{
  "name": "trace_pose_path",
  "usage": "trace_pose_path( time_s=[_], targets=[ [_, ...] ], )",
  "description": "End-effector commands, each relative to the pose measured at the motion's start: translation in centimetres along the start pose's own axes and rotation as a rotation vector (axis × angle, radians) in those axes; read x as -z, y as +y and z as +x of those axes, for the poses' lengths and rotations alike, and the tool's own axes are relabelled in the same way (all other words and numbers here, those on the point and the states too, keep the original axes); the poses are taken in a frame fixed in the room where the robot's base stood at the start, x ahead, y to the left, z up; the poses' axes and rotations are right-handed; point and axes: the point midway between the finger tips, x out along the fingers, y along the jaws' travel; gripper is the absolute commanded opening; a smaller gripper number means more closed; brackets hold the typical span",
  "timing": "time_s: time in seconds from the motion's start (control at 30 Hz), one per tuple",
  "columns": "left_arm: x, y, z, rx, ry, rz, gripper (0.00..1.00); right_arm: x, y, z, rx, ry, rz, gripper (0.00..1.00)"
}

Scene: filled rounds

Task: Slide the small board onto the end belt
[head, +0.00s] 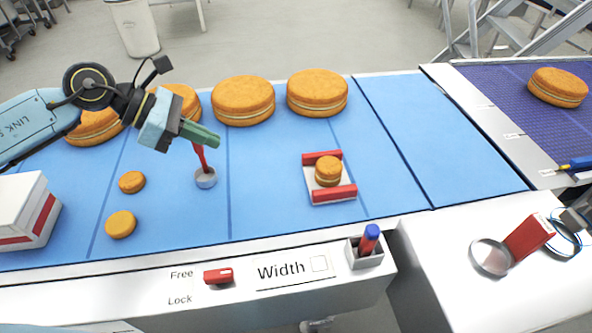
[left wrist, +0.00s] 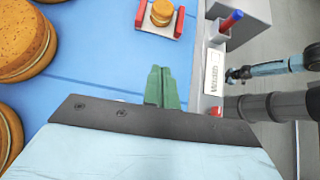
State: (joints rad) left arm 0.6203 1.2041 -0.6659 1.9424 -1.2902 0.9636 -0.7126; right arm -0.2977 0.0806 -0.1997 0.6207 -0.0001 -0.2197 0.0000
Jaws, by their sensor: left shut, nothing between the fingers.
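The small board (head: 343,193) is white with red bars along two edges. It lies on the blue belt with a small filled round (head: 328,171) on it; both also show at the top of the left wrist view, the board (left wrist: 175,27) and round (left wrist: 162,12). My left gripper (head: 213,138) is shut and empty, left of the board and apart from it. Its green fingers (left wrist: 161,88) point towards the board in the left wrist view. A blue belt section (head: 430,135) lies right of a dark seam. My right gripper (left wrist: 232,75) seems to show low by the front panel, too small to read.
Large filled rounds (head: 243,101) line the far side. Two small rounds (head: 120,224) lie at left. A red-handled tool (head: 205,178) stands below my left gripper. A holder (head: 372,259) is on the front edge; a purple belt (head: 510,95) is at right.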

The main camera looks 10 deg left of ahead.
Motion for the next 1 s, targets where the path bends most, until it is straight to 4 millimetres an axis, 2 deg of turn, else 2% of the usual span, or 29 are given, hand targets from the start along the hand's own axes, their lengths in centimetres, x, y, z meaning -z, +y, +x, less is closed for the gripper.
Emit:
trace_pose_path(
  time_s=[0.03, 0.13, 0.27, 1.0],
  targets=[
    [0.8, 0.4, -0.6, -0.007, 0.044, 0.021, 0.0, -0.1, 0.0, 0.2, 0.0, 0.0, 0.0, 0.4],
    [1.7, 0.7, -0.9, -0.01, 0.09, 0.04, 0.0, -0.1, 0.0, 0.2, 0.0, -0.001, 0.0, 0.4],
    [1.9, 0.7, 0.3, -0.007, 0.097, 0.043, 0.0, -0.1, 0.0, 0.1, 0.001, -0.001, 0.0, 0.4],
    [3.2, 0.7, 16.3, -0.006, 0.092, 0.04, 0.0, -0.3, -0.1, -0.6, 0.002, -0.005, 0.0, 0.4]
  ],
)
